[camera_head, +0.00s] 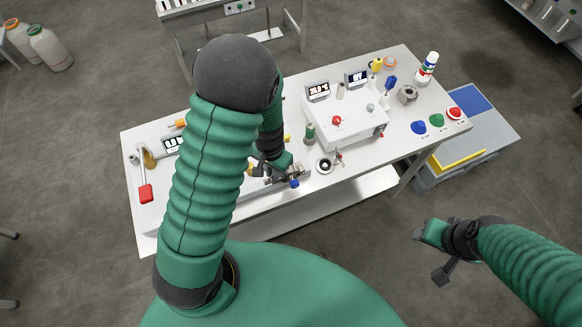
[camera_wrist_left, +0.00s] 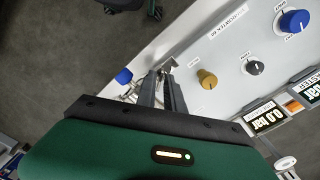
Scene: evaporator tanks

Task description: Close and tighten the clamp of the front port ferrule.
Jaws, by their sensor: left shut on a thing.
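The front port's metal ferrule and clamp hardware (camera_head: 288,174) sits at the near edge of the bench, with a blue knob (camera_head: 294,183) beside it. In the left wrist view a small metal clamp part (camera_wrist_left: 168,64) shows at my fingertips, and the blue knob (camera_wrist_left: 124,76) is to its left. My left gripper (camera_wrist_left: 163,82) is shut on the clamp part, its two fingers close together. The fingers hide much of the clamp, so I cannot tell how far it is closed. My right gripper (camera_head: 436,256) hangs away from the bench at right; its finger gap is unclear.
The white bench (camera_head: 350,173) carries a control box (camera_head: 345,118) with red and grey knobs. A red-handled lever (camera_head: 145,193) is at the left end. A round black-and-white fitting (camera_head: 325,165) is right of the port. Open floor lies around my right gripper.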

